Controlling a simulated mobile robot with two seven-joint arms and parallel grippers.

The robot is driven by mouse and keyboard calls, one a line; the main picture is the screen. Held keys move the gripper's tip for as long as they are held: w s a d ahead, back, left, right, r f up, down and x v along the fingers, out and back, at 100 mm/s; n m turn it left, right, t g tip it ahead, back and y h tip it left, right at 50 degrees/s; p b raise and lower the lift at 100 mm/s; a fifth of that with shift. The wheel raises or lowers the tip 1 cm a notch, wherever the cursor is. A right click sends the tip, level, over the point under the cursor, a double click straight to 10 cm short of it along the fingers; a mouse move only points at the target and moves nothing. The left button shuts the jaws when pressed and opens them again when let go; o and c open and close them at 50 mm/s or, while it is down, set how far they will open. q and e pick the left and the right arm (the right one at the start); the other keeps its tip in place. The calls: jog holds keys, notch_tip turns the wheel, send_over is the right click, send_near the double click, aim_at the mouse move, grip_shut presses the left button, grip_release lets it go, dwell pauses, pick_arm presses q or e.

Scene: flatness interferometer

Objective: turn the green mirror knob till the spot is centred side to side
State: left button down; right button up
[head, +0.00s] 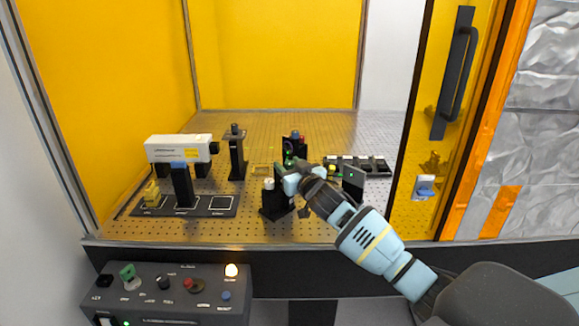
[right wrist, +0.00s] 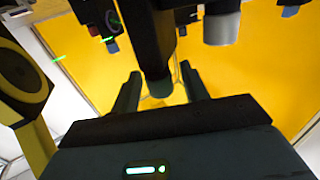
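In the head view my right gripper (head: 287,170) reaches in from the right among the dark mirror mounts on the perforated bench. In the right wrist view its two fingers (right wrist: 160,92) stand apart. A dark greenish knob end (right wrist: 160,88) sits between them, with a gap visible on each side. In the head view a green patch (head: 289,160) shows just beyond the gripper, partly hidden by it. A dark screen (head: 353,182) right of the gripper carries a small green spot (head: 350,174). Whether the spot is centred is too small to tell. My left gripper is not in view.
A mount with red and blue knobs (head: 295,142) stands behind the gripper. A pale knob (head: 268,184) tops a mount at left. The white laser (head: 180,149) and a black post (head: 236,152) stand further left. A control box (head: 165,290) is in front; the glass door (head: 440,110) is right.

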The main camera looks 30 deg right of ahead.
jog(key=c, duration=0.9)
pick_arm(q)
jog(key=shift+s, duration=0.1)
pick_arm(e)
jog(key=shift+a+m+h, duration=0.15)
jog(key=shift+m+h, duration=0.15)
jog(key=shift+h, duration=0.5)
jog(key=shift+m+g+h, duration=0.3)
jog(key=shift+m+h, duration=0.3)
jog(key=shift+m, duration=0.1)
jog(key=shift+w+f+m+g+h+b, duration=0.1)
jog(key=shift+m+g+h+b, duration=0.6)
jog(key=shift+h, duration=0.8)
jog(key=shift+m+h+b, duration=0.3)
jog(key=shift+m+h, duration=0.2)
jog(key=shift+m, duration=0.1)
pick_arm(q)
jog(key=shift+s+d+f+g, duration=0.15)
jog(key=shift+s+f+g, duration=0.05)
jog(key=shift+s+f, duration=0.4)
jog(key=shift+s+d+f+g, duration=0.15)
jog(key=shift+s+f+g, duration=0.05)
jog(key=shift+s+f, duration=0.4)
pick_arm(e)
jog(key=shift+r, duration=0.2)
